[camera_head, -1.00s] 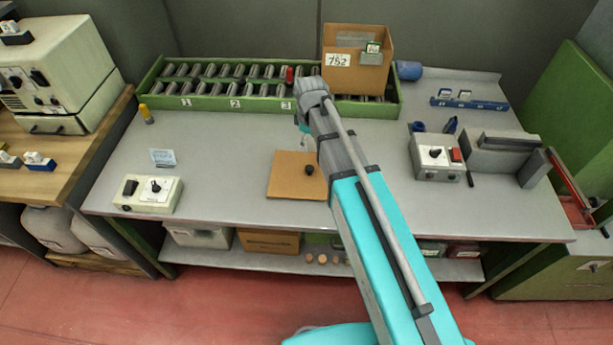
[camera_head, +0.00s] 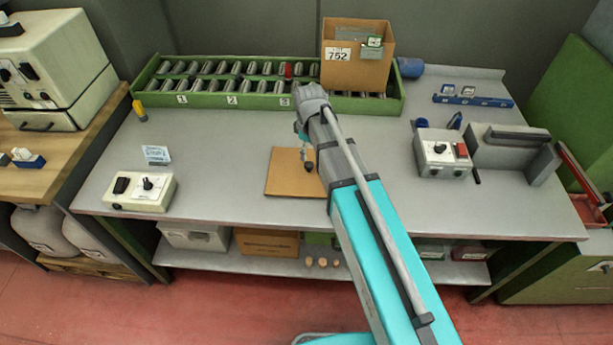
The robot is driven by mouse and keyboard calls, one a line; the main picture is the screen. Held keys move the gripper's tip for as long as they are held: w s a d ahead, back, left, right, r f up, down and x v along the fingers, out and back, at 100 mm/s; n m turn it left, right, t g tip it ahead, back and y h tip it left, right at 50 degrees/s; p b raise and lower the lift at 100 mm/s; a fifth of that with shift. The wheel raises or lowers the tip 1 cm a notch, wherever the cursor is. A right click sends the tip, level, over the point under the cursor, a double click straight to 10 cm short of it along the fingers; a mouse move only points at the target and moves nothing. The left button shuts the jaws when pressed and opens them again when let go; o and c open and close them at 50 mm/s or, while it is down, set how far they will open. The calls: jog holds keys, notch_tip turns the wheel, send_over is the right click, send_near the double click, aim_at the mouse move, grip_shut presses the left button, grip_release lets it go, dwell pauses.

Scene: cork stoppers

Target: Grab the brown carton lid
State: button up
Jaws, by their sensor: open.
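The brown carton lid (camera_head: 285,178) lies flat on the grey bench, a square board with a small dark knob (camera_head: 309,168) near its right side. My arm covers the lid's right edge. My gripper (camera_head: 306,152) is open and small in the picture, over the lid's upper right part and close to the knob. I cannot tell whether it touches the knob. An open brown carton (camera_head: 355,72) labelled 752 stands at the back on the green roller conveyor.
The green conveyor (camera_head: 215,99) runs along the back. A white control box (camera_head: 139,191) stands at the left, another control box (camera_head: 442,154) and a grey vise-like block (camera_head: 505,152) at the right. The bench around the lid is mostly clear.

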aim_at(309, 164)
jog(key=shift+f+b, duration=1.05)
jog(key=shift+f, duration=0.35)
jog(key=shift+w+f+b, duration=0.2)
jog(key=shift+f+b, duration=2.4)
grip_shut()
